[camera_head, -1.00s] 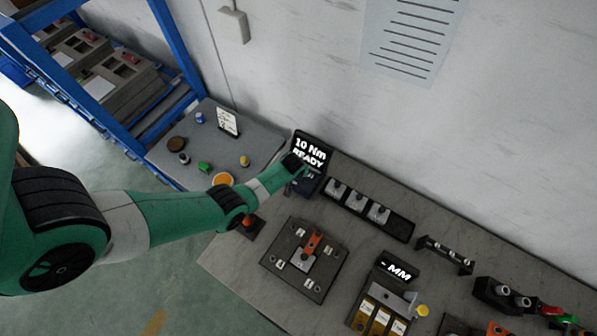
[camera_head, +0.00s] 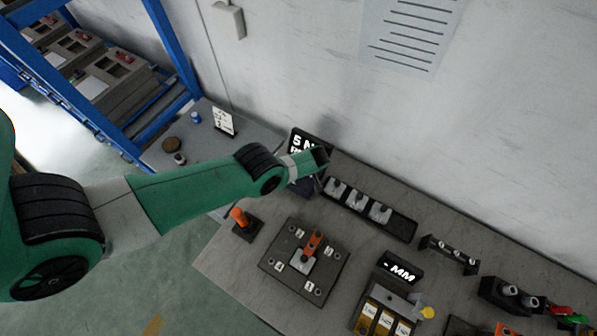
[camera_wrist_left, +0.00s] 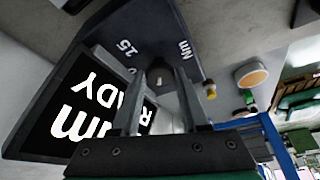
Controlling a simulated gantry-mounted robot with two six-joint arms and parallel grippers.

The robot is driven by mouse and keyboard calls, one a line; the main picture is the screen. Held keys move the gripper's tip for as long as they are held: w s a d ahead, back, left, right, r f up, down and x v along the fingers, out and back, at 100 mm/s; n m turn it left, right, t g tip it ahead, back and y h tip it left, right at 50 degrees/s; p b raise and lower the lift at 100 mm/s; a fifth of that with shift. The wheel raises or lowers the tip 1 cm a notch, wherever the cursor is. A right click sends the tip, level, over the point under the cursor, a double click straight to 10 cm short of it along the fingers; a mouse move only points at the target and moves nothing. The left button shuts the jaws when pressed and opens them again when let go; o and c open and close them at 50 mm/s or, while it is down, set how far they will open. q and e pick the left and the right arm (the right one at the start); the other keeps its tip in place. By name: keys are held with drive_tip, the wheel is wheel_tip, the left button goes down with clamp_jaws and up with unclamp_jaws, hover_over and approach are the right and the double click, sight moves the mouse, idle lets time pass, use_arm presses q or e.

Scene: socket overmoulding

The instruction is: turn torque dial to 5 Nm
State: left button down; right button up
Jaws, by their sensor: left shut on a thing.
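The torque unit's display (camera_head: 299,143) stands at the back left of the bench and reads "5 N", the rest covered by my arm. In the left wrist view the dark unit (camera_wrist_left: 90,45) fills the left side, tilted, with "Nm" and "READY" partly legible on its screen (camera_wrist_left: 75,115). The dial's pointer is hidden. My right gripper is out of view.
A gauge with a "- MM" display (camera_head: 401,268) is further right. The wall is close behind.

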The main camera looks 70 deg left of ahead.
use_arm(q)
drive_tip(key=shift+n, duration=0.3)
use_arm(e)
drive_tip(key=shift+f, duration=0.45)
use_arm(q)
drive_tip(key=shift+c, duration=2.1)
unclamp_jaws()
